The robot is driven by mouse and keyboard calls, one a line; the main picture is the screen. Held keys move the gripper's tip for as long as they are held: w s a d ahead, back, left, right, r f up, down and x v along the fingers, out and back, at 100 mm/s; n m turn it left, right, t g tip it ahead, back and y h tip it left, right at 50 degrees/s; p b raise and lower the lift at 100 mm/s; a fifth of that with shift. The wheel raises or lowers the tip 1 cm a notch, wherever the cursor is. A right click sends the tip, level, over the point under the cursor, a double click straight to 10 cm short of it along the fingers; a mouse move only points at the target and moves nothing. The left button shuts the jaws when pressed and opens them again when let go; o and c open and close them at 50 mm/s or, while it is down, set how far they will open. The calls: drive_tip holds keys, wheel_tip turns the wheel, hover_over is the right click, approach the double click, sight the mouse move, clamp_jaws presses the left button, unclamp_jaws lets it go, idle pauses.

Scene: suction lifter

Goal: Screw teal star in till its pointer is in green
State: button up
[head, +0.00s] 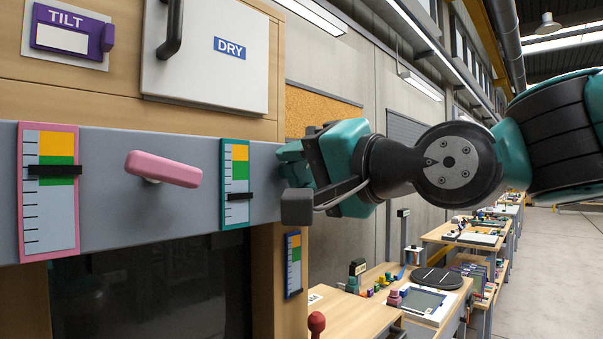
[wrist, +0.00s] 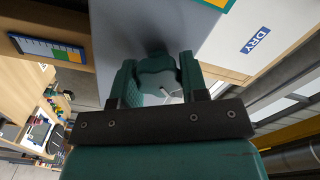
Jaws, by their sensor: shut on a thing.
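The teal star knob (wrist: 158,74) sits on the end of the grey beam. In the wrist view my gripper (wrist: 158,82) is shut on it, one teal finger on each side. In the head view my gripper (head: 297,165) reaches the beam's right end from the right and mostly hides the star. The teal-framed gauge (head: 235,158) is on the beam's front, just left of my gripper. Its black pointer (head: 240,196) lies in the pale scale, a little below the green band (head: 240,170).
A pink handle (head: 163,169) and a pink-framed gauge (head: 49,220) are further left on the beam. A DRY door (head: 205,75) and purple TILT panel (head: 66,33) are above. A blue-framed gauge (head: 293,264) is below my gripper. Benches (head: 350,312) stand behind at right.

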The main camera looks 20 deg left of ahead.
drive_tip(key=m, duration=0.3)
drive_tip(key=shift+m, duration=0.4)
drive_tip(key=m, duration=0.3)
drive_tip(key=shift+f+m, duration=0.1)
drive_tip(key=shift+m, duration=0.2)
drive_tip(key=m+p, duration=0.1)
drive_tip(key=m, duration=0.2)
drive_tip(key=shift+m, duration=0.4)
drive_tip(key=m+p, duration=0.1)
drive_tip(key=m, duration=0.2)
drive_tip(key=shift+m, duration=0.3)
drive_tip(key=m+p, duration=0.3)
drive_tip(key=m, duration=0.2)
drive_tip(key=shift+s, duration=0.1)
drive_tip(key=shift+f+m+p, duration=0.15)
drive_tip(key=shift+m+p, duration=1)
drive_tip(key=shift+m, duration=0.95)
drive_tip(key=shift+s, duration=0.1)
